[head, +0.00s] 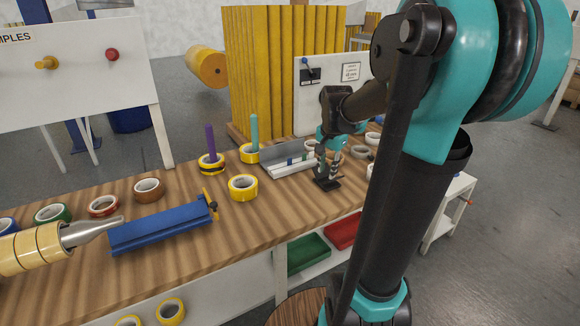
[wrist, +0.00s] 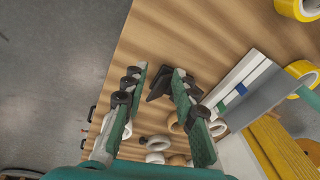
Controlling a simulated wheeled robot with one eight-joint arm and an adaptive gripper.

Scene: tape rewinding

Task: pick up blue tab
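The blue tab (wrist: 241,88) is a small blue piece on a pale rail, right of my gripper in the wrist view. A green tab (wrist: 221,107) sits beside it on the same rail. In the head view the rail (head: 290,169) lies on the bench just left of my gripper (head: 327,168), with the tabs tiny there. My gripper (wrist: 160,70) is open, its two green-faced fingers spread apart with nothing held. A black flat piece (wrist: 158,84) shows between the fingertips; whether they touch it I cannot tell.
Several tape rolls (wrist: 156,142) lie near the fingers. A yellow roll (head: 243,187) and a blue dispenser (head: 163,227) stand to the left on the wooden bench (head: 238,224). A white board (head: 332,98) stands behind the rail.

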